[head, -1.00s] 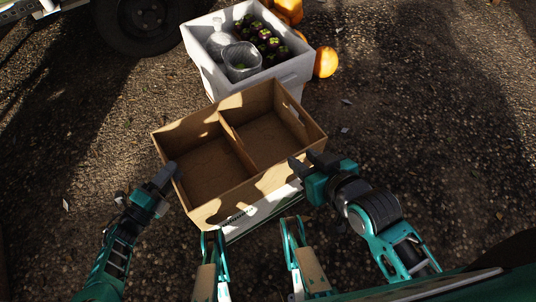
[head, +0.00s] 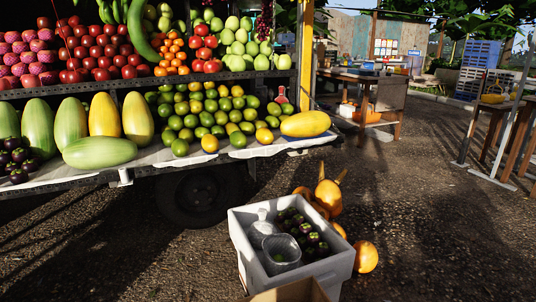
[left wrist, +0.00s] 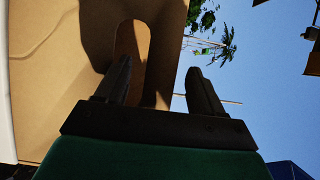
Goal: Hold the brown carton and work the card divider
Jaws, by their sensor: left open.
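The brown carton (head: 292,293) shows only as a strip of its far rim at the bottom edge of the head view. In the left wrist view its brown wall (left wrist: 60,65) fills the left side, with a rounded hand hole in it. My left gripper (left wrist: 165,80) is open; one finger lies in front of the wall by the hand hole, the other stands past the wall's edge against the sky. Whether a finger touches the card cannot be told. The card divider is out of view in both current frames. My right gripper is out of view.
A white foam box (head: 298,262) with dark mangosteens and clear tubs stands just beyond the carton. Orange pumpkins (head: 366,257) lie beside it. The fruit truck's wheel (head: 197,196) and loaded shelves are behind. Open gravel lies to the right.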

